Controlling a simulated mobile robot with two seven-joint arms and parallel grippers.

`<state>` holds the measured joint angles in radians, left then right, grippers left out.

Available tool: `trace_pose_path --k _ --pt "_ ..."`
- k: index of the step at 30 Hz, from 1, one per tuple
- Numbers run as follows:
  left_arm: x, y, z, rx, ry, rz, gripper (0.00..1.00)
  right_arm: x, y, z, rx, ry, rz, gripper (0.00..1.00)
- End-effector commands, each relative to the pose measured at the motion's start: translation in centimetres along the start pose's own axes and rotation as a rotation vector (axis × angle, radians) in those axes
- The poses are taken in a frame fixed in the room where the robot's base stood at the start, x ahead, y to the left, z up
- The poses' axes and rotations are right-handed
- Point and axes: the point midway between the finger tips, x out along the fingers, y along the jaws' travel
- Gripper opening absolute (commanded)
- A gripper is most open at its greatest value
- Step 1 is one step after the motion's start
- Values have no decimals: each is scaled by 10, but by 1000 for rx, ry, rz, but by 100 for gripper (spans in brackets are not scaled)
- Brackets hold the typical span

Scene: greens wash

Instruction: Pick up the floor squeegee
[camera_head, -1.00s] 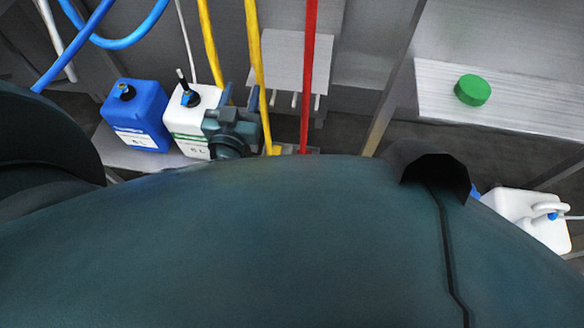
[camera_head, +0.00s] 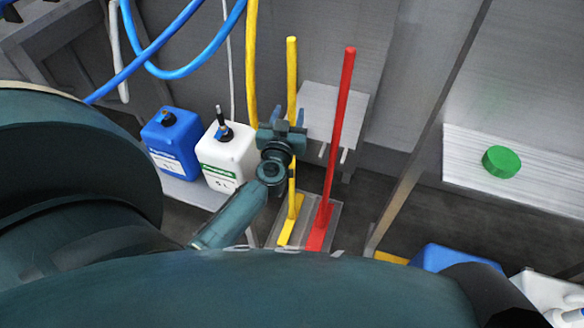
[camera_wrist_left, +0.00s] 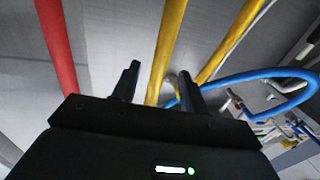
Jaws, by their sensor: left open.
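Two long-handled floor tools stand upright, a yellow one (camera_head: 291,80) and a red one (camera_head: 339,120). Each has a low head of its own colour at floor level. Which is the squeegee I cannot tell for sure from the heads. My left gripper (camera_head: 282,128) is at the yellow handle, about halfway up. In the left wrist view, the open, empty fingers (camera_wrist_left: 158,77) stand on either side of the yellow handle (camera_wrist_left: 168,45) in the picture. Whether it lies fully between them in depth is unclear. The red handle (camera_wrist_left: 58,45) is left of the fingers. My right gripper is not in view.
A blue jug (camera_head: 172,143) and a white jug (camera_head: 228,158) stand left of my gripper. A yellow hose or pipe (camera_head: 252,60) hangs behind. A small metal shelf (camera_head: 322,105) is behind the handles. A green lid (camera_head: 501,161) lies on a bench at right.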

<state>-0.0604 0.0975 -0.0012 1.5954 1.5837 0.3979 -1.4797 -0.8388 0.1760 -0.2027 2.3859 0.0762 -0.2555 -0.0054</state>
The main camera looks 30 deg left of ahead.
Motion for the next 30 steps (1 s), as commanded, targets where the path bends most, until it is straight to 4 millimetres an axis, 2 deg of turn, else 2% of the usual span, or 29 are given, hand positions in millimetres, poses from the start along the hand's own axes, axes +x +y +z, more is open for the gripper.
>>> trace_pose_path --k 6,10,19,30 --pt "31 -1 9 -2 3 0 44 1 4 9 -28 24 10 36" --pt "46 -1 6 0 3 0 44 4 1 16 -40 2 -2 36" --pt "50 -1 6 0 0 0 44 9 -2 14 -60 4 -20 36" --pt "50 -1 6 0 1 0 14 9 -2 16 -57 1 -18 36"
